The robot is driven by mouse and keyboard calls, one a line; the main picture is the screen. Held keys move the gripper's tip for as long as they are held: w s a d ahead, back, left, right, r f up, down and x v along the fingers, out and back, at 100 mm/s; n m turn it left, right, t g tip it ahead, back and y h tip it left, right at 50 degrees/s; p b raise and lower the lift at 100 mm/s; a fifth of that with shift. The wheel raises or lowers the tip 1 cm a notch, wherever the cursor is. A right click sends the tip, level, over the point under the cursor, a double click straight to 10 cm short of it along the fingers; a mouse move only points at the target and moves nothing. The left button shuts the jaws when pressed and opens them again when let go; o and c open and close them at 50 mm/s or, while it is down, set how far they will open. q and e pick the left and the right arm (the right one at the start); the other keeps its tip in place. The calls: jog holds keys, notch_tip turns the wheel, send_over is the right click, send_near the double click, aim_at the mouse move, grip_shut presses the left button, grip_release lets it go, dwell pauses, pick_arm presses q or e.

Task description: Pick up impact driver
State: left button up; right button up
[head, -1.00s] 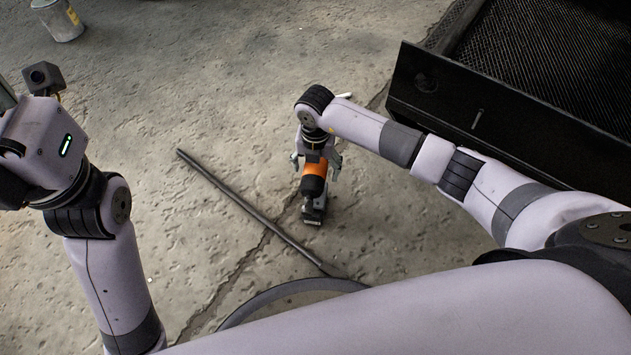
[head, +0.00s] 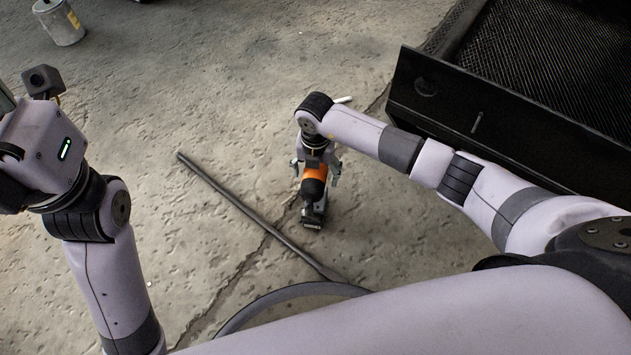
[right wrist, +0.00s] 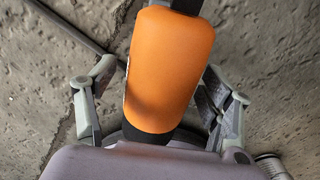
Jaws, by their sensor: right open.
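The impact driver (head: 314,186) has an orange and black body and stands on the concrete floor, its dark foot towards me. In the right wrist view its orange body (right wrist: 168,65) fills the middle. My right gripper (head: 315,174) is over it from above, open, with one finger on each side of the orange body. In the right wrist view a gap shows between the left finger and the body; the right finger is close beside it, and I cannot tell whether it touches. My left arm is at the left; only a sliver of its gripper (head: 5,100) shows at the edge.
A dark rod (head: 245,208) lies on the floor left of the driver. A large black metal bin (head: 480,125) with mesh stands at the right, close to my right arm. A paint can (head: 60,24) stands far left. A dark round rim (head: 285,292) is in front.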

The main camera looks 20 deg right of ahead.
jog(key=c, duration=1.8)
jog(key=shift+w+r, duration=0.1)
jog(key=shift+r, duration=0.05)
grip_shut()
